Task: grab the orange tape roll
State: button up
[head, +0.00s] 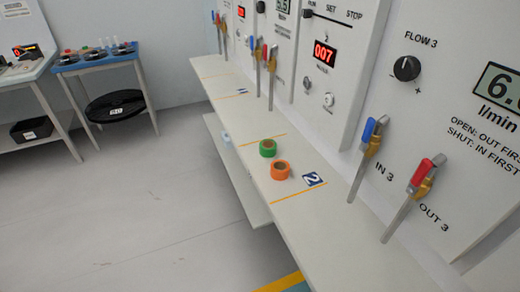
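The orange tape roll (281,170) lies flat on the long white shelf (330,231) that runs along the panel wall. It sits just left of the square "2" label (312,179), between two orange lines on the shelf. A green tape roll (268,148) lies just behind it, close by. My gripper does not show in the head view.
The panel above the shelf carries upright valves with blue (369,131) and red (429,173) handles. A lower shelf (238,180) juts out beneath. Tables with tools (97,62) stand at the back left. The floor (120,215) left of the shelf is clear.

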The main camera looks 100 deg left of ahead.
aim_at(283, 165)
jog(key=u, duration=2.15)
